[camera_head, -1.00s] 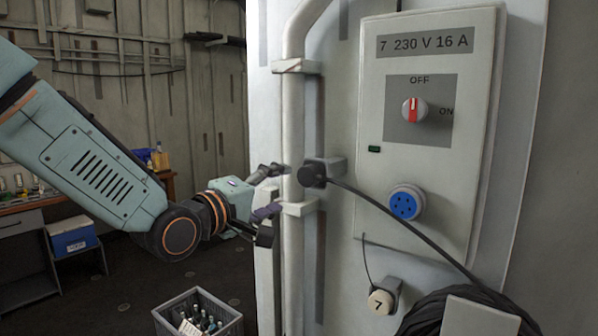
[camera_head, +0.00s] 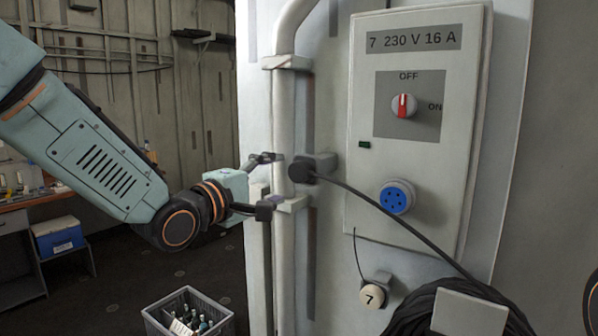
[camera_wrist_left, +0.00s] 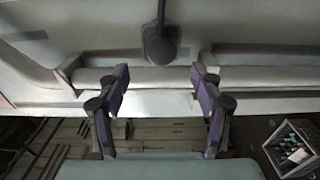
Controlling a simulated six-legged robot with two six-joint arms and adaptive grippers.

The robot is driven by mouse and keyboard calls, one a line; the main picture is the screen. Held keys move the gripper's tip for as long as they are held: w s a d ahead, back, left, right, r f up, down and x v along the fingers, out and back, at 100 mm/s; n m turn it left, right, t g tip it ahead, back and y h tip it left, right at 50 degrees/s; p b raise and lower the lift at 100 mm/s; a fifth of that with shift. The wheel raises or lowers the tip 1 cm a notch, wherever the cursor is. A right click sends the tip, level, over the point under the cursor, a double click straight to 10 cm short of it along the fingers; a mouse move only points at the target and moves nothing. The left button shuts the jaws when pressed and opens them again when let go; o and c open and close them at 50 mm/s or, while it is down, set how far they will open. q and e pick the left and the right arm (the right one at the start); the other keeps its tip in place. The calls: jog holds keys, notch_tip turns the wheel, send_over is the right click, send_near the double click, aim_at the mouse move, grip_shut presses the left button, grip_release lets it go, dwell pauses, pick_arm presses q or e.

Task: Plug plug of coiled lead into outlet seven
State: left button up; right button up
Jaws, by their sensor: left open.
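The black plug (camera_head: 302,170) of the coiled lead sits at a small grey holder (camera_head: 326,162) on the wall, right of the vertical pipe. Its cable runs down right to the black coil (camera_head: 425,312). Outlet seven (camera_head: 397,197) is a round blue socket with its holes uncovered, low on the grey box. My left gripper (camera_head: 265,183) is open and empty, left of the plug and close to the pipe. In the left wrist view the plug (camera_wrist_left: 160,45) shows beyond and between the open fingers (camera_wrist_left: 160,92), apart from them. My right gripper is not in view.
The vertical pipe (camera_head: 284,130) with brackets stands between my left gripper and the plug. A switch (camera_head: 404,105) points up towards OFF. A round cap marked 7 (camera_head: 373,296) hangs below the box. A crate of bottles (camera_head: 160,322) stands on the floor.

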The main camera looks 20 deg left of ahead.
aim_at(295, 173)
pick_arm(q)
jog(key=x, duration=0.4)
jog(key=shift+d+f, duration=0.2)
jog(key=shift+p+x, duration=0.4)
jog(key=shift+x, duration=0.5)
jog(key=shift+w+r+p, duration=0.2)
jog(key=shift+w+p, duration=0.15)
jog(key=shift+w, duration=0.35)
jog(key=shift+w+d+f, duration=0.1)
jog(key=shift+w+d, duration=0.1)
jog(key=shift+d, duration=0.05)
jog(key=shift+s+a, duration=0.1)
jog(key=shift+a, duration=0.1)
jog(key=shift+d+p, duration=0.15)
jog(key=shift+p, duration=0.15)
